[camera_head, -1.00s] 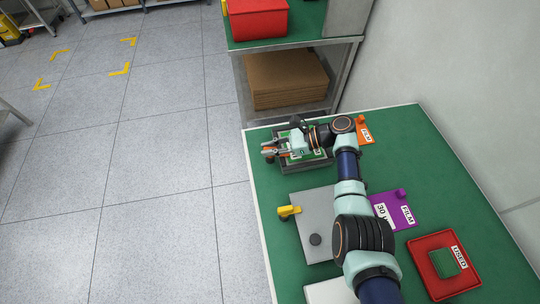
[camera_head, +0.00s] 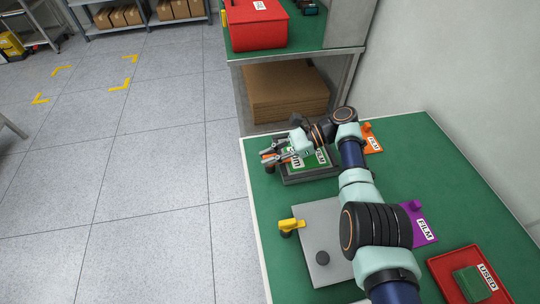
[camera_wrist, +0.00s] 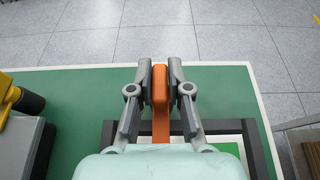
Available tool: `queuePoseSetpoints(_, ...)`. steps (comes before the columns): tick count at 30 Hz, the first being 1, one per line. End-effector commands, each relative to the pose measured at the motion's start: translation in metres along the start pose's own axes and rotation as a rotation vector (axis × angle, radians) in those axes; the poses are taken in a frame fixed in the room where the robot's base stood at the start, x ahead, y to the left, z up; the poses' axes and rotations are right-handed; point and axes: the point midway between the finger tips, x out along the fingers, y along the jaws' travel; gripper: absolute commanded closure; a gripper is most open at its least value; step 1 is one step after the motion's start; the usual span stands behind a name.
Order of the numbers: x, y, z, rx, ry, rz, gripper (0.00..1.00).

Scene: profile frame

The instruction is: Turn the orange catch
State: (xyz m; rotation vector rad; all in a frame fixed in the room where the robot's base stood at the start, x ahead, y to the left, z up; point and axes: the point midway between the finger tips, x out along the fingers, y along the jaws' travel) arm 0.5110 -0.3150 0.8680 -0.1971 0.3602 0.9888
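In the head view, my gripper (camera_head: 270,158) is at the left side of the dark frame (camera_head: 318,177), near the table's left edge. The fingers and wrist hide most of the catch there.
A grey plate (camera_head: 320,220) with a yellow catch (camera_head: 291,225) and a black knob lies nearer on the green table. Orange (camera_head: 372,141) and purple (camera_head: 422,225) film pieces and a red tray (camera_head: 445,264) lie to the right. A shelf with cardboard (camera_head: 288,90) stands behind.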

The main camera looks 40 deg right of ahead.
Motion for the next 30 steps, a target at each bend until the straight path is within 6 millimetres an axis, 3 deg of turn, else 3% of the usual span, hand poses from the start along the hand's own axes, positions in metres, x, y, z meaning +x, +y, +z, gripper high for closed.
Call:
queuePoseSetpoints(1,0.000,0.000,0.000,0.000,0.000,0.000,0.71)
queuePoseSetpoints(3,0.000,0.000,0.000,0.000,0.000,0.000,0.60)
queuePoseSetpoints(14,-0.002,-0.001,0.004,-0.001,-0.001,-0.001,0.59)
queuePoseSetpoints(17,-0.007,-0.001,0.016,-0.005,0.001,-0.002,0.59)
queuePoseSetpoints(24,-0.028,-0.001,0.066,-0.004,0.001,-0.002,0.59)
queuePoseSetpoints(30,-0.037,0.000,0.090,-0.002,0.000,-0.001,0.59)
